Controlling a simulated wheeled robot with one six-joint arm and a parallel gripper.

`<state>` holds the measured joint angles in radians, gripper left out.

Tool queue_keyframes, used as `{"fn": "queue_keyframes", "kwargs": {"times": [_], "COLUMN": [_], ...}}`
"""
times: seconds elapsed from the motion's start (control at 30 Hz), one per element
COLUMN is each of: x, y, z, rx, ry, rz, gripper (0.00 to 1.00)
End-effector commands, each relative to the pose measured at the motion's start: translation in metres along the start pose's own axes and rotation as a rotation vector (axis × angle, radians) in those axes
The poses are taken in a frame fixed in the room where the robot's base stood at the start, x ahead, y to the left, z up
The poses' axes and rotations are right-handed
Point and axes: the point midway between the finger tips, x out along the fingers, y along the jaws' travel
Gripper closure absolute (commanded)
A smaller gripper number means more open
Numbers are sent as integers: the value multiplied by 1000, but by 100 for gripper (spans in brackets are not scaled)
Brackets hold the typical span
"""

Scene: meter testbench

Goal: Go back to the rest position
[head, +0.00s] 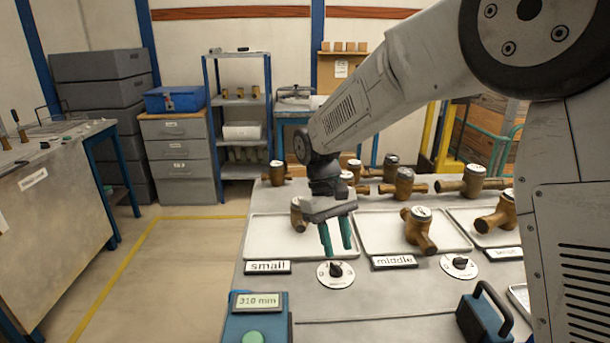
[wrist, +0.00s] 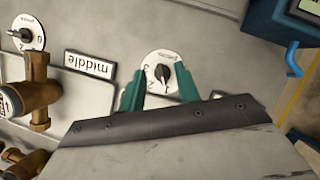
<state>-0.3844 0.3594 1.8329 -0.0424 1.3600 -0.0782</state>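My gripper (head: 336,236) has two green fingers and hangs over the front edge of the tray area, above the dial (head: 335,273) near the "small" label. The fingers are apart with nothing between them. In the wrist view my gripper (wrist: 160,92) is also open, with the dial (wrist: 163,72) showing beyond and between the fingertips. Whether the fingers touch the dial cannot be told. My arm reaches in from the right of the head view.
White trays (head: 378,245) hold brass meters, one meter (head: 418,228) in the middle tray. More meters stand behind. Labels "small" (head: 267,267) and "middle" (head: 394,261) and a second dial (head: 459,266) line the front. A display box (head: 256,317) and a dark-handled blue box (head: 484,317) stand nearer.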

Motion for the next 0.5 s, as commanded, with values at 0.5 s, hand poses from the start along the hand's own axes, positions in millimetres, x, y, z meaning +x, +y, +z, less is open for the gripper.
{"fn": "queue_keyframes", "kwargs": {"times": [0.5], "x": [4], "y": [30], "z": [188], "rx": [223], "ry": [199], "rz": [-64], "gripper": [67]}}
